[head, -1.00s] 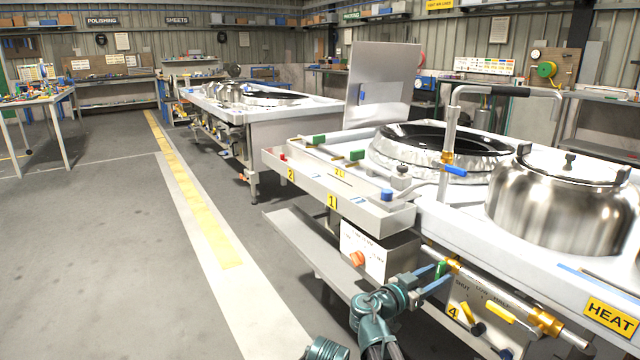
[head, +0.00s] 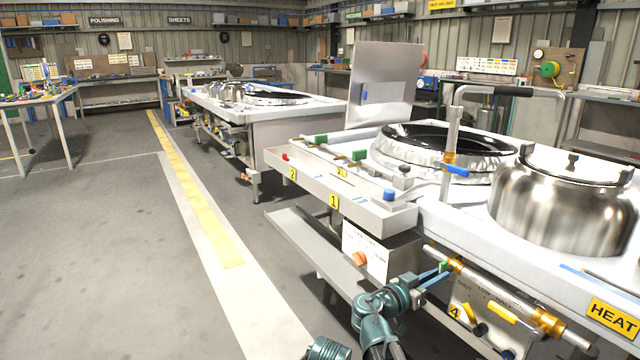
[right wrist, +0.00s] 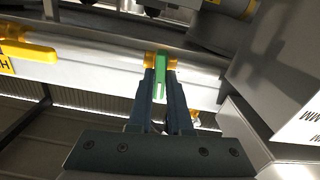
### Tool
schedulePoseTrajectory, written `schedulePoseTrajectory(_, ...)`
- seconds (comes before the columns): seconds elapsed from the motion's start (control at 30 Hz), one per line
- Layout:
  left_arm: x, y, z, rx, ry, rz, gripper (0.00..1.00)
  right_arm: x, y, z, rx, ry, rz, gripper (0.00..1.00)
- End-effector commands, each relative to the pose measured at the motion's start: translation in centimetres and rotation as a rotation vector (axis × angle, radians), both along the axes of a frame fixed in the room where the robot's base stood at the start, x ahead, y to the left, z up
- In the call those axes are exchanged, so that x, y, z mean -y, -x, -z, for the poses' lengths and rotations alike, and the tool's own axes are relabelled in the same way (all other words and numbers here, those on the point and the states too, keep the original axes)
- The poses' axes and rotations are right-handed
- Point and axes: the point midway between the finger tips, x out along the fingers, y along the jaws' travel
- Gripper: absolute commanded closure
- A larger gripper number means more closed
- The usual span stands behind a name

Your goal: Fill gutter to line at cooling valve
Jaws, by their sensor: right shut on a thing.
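The gutter (head: 310,186) is a long pale metal trough along the front edge of the steel bench, with yellow tags 1 and 2. Its water level and any line inside cannot be made out. A small green valve handle (right wrist: 161,72) sits on a brass fitting of the pipe below the bench front; it also shows in the head view (head: 443,266). My right gripper (right wrist: 161,88) is shut on this green handle, one finger on each side; it also shows in the head view (head: 440,272). My left gripper is not in view.
A yellow lever (head: 502,313) and tag 4 sit on the panel below the pipe. A grey box with an orange knob (head: 360,259) is left of my right gripper. A steel pot (head: 560,205) and swan-neck tap (head: 451,140) stand above. The floor on the left is clear.

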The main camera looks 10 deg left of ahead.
Motion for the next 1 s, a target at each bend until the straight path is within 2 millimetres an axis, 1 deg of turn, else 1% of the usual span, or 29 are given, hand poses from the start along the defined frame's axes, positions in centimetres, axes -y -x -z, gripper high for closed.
schedulePoseTrajectory(0.1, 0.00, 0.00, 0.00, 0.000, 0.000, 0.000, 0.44, -0.01, 0.02, 0.01, -0.105, 0.082, 0.000, 1.00)
schedulePoseTrajectory(0.2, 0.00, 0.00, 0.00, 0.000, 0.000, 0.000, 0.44, -0.02, 0.03, 0.01, -0.161, 0.127, 0.000, 1.00)
schedulePoseTrajectory(0.57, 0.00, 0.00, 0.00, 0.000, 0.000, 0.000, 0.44, -0.02, 0.03, 0.02, -0.192, 0.149, 0.000, 1.00)
schedulePoseTrajectory(0.8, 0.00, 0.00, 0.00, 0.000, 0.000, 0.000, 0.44, -0.02, 0.04, 0.02, -0.388, 0.304, -0.001, 1.00)
schedulePoseTrajectory(0.9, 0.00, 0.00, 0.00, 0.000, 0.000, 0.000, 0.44, -0.03, 0.05, 0.02, -0.441, 0.345, -0.001, 1.00)
schedulePoseTrajectory(1.0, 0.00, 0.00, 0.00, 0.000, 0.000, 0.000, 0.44, -0.03, 0.05, 0.02, -0.458, 0.359, -0.001, 1.00)
